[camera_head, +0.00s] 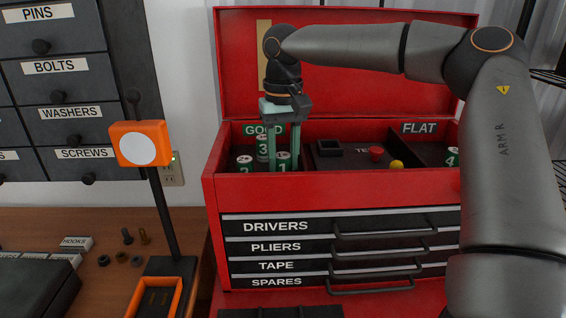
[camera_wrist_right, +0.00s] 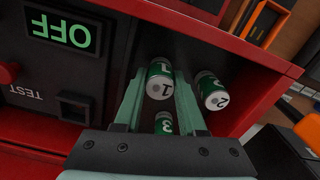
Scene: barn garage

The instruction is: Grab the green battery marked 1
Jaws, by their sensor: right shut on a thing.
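The green battery marked 1 (camera_head: 283,163) stands in the GOOD compartment at the left of the red toolbox, and its top shows in the right wrist view (camera_wrist_right: 159,80). My right gripper (camera_head: 283,155) reaches down into this compartment. Its pale green fingers are on either side of battery 1 and shut on it. The green battery marked 3 (camera_head: 262,147) stands behind it, and the one marked 2 (camera_wrist_right: 212,92) stands beside it. The lower part of battery 1 is hidden by the toolbox front wall in the head view. My left gripper is not in view.
The red toolbox (camera_head: 330,187) has its lid open behind my right arm. A TEST block with a red button (camera_head: 376,153) and a yellow ball (camera_head: 396,164) is in the middle. A FLAT compartment holds battery 4 (camera_head: 452,158). An orange lamp-like device (camera_head: 140,144) stands left.

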